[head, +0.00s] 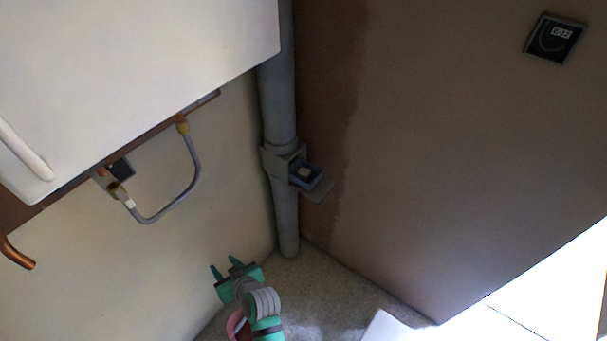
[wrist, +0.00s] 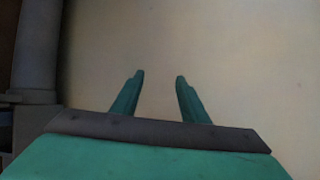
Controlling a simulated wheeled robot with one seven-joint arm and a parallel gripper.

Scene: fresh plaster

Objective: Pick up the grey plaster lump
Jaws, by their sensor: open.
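My gripper (head: 224,264) is low in the head view, in front of the cream wall and left of the foot of the grey pipe. In the wrist view my gripper (wrist: 160,76) has its two green fingers apart, with only bare wall between and beyond them. No other lump shows clearly.
The grey pipe (head: 280,105) runs down the corner and also shows at the left of the wrist view (wrist: 36,45). A white cabinet (head: 130,70) and a bent hose (head: 165,212) hang at the left. A dark panel (head: 555,38) is on the brown wall.

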